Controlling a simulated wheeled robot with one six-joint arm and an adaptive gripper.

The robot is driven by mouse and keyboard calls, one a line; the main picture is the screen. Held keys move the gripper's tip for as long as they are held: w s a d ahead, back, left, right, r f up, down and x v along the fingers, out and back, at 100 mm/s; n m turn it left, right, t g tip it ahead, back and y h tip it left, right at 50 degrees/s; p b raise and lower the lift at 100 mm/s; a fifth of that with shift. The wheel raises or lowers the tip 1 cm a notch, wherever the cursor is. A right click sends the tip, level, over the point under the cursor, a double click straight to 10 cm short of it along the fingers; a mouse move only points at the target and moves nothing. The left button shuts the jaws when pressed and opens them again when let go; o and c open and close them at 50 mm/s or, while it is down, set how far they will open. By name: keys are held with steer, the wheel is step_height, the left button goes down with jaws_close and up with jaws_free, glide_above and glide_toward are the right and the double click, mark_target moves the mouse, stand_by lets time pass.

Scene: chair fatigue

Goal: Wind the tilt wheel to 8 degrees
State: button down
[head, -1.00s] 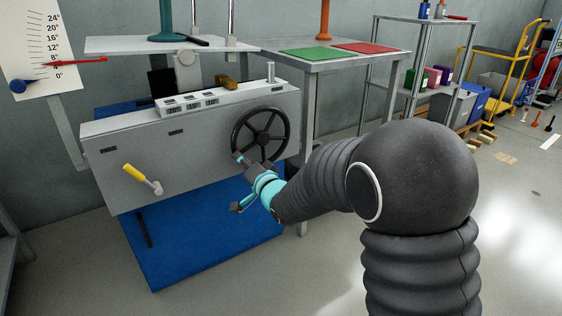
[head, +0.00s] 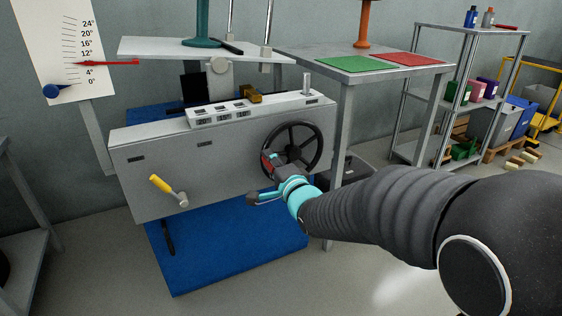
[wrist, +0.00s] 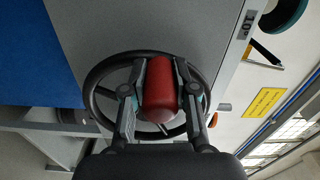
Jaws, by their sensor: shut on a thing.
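The dark spoked tilt wheel (head: 314,134) is on the right part of the grey machine's front, and its rim also shows in the wrist view (wrist: 93,87). My gripper (head: 270,160) is at the wheel's left lower side. In the wrist view my gripper's fingers (wrist: 160,92) stand on both sides of a red handle (wrist: 159,85) and are shut on it, in front of the wheel. The scale board (head: 60,30) at the upper left runs from 0° to 24°. A red pointer (head: 115,62) lies about at 8°.
The grey machine (head: 225,165) has a yellow-handled lever (head: 163,186) at left and a blue base (head: 235,245) below. A table with green (head: 350,64) and red (head: 408,58) mats stands behind right. Open floor lies in front.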

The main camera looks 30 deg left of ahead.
steer(key=shift+r, duration=0.15)
steer(key=c, duration=0.9)
jaws_free()
steer(key=v, duration=1.2)
steer(key=shift+w, duration=0.1)
